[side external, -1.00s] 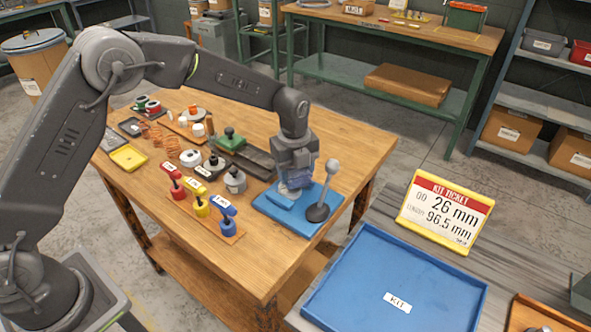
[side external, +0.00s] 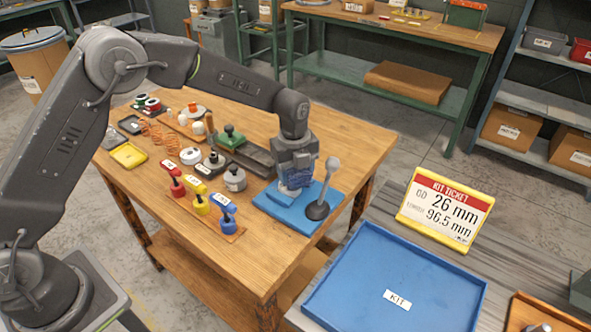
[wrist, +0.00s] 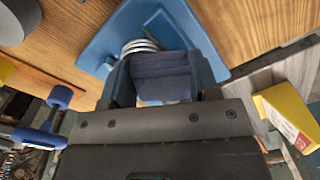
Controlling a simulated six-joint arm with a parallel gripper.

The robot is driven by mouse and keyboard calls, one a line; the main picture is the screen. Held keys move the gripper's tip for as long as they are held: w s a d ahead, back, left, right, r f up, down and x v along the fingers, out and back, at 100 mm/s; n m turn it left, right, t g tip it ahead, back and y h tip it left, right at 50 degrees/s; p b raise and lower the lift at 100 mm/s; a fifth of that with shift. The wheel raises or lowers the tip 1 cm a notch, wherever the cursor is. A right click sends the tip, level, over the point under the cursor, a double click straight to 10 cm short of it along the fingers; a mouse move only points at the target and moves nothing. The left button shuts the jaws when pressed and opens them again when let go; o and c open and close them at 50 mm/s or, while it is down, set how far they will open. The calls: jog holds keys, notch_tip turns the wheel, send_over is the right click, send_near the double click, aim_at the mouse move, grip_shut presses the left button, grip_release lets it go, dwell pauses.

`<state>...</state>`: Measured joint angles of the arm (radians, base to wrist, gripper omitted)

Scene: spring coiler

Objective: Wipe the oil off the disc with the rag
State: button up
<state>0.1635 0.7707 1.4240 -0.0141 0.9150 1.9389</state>
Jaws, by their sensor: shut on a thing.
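My gripper (side external: 292,186) is low over the blue base plate (side external: 270,208) at the right end of the wooden bench. It is shut on a folded dark blue rag (wrist: 163,76), which fills the space between the fingers in the wrist view. A pale, shiny round metal part (wrist: 138,46), which looks like the disc, shows just beyond the rag on the blue plate. The rag and fingers hide most of it. I cannot see any oil, nor tell whether the rag touches the disc.
A lever with a grey ball knob (side external: 333,164) stands close to the right of my gripper. Red, yellow and blue clamps (side external: 222,208) stand to the left. A blue kit tray (side external: 440,284) and a kit ticket (side external: 444,209) are at the front right. The bench front is clear.

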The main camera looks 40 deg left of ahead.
jog(key=shift+d, duration=0.15)
jog(key=shift+s+d+f, duration=0.1)
jog(key=shift+s+d, duration=0.15)
dwell(0.9)
jog(key=shift+w+a, duration=0.1)
jog(key=shift+a, duration=0.05)
dwell(1.9)
jog(key=shift+w+a, duration=0.3)
jog(key=shift+a, duration=0.3)
jog(key=shift+d, duration=0.1)
jog(key=shift+s+d, duration=0.35)
jog(key=shift+d, duration=0.2)
